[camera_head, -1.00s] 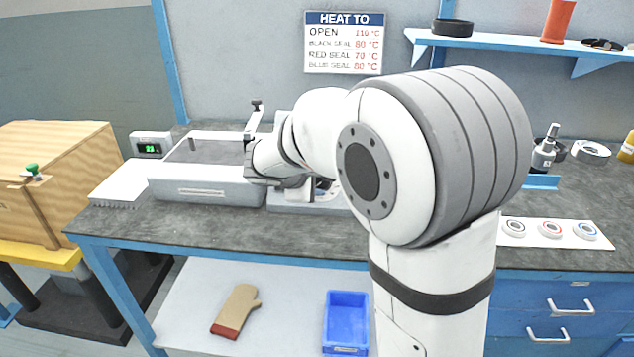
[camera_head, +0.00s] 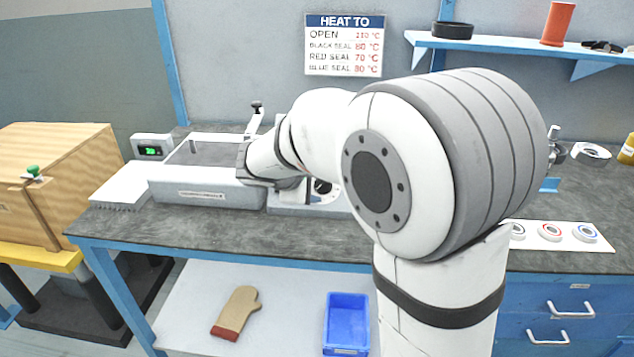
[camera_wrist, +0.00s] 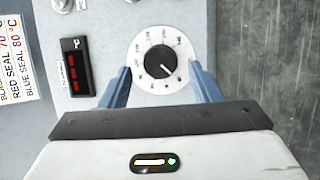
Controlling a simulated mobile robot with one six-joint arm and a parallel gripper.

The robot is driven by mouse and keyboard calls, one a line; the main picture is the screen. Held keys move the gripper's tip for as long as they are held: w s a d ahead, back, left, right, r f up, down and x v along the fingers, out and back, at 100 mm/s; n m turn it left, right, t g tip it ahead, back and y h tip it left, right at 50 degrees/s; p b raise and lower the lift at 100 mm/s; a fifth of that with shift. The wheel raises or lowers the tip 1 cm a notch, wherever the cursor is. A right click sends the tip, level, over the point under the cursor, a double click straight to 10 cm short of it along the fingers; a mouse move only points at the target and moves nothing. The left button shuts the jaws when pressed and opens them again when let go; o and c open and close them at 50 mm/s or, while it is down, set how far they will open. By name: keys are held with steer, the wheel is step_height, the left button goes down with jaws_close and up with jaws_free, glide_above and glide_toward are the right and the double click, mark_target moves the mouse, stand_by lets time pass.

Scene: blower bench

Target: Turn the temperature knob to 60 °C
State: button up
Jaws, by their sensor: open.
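The temperature knob (camera_wrist: 160,65) is round and black, on a white dial plate with marks around it. A dark display (camera_wrist: 76,67) with red digits, hard to read, sits beside the dial. In the head view the knob (camera_head: 322,187) partly shows beside my wrist; my fingertips are hidden.
A grey box-shaped unit (camera_head: 195,193) stands left of the control panel, with a green-lit display (camera_head: 152,150) behind it. A wall sign (camera_head: 344,45) lists temperatures. A white card (camera_head: 567,236) with ring seals lies on the right of the bench. A wooden box (camera_head: 50,180) stands at far left.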

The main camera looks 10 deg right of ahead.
steer(key=v, duration=0.5)
steer(key=shift+s+a+r+p, duration=0.2)
steer(key=shift+s+r+p, duration=0.05)
steer(key=shift+p, duration=0.1)
steer(key=s+d+r+m+g+y+p, duration=0.1)
steer(key=s+d+r+m+g+p, duration=0.1)
steer(key=s+d+r+m+p, duration=0.3)
steer(key=s+d+m+g+y+p, duration=0.1)
steer(key=s+d+g+p, duration=0.1)
steer(key=s+p, duration=0.35)
steer(key=s+a+r+m+y+p, duration=0.1)
steer(key=s+m+y+p, duration=0.1)
steer(key=s, duration=0.4)
steer(key=s+a+r+m+y+p, duration=0.1)
steer(key=s+r+m+y+p, duration=0.1)
steer(key=s, duration=0.5)
steer(key=m+y+p, duration=0.1)
steer(key=m, duration=0.1)
steer(key=shift+s+r+m+g, duration=0.3)
steer(key=shift+s, duration=0.05)
steer(key=shift+a, duration=0.1)
steer(key=shift+c, duration=0.6)
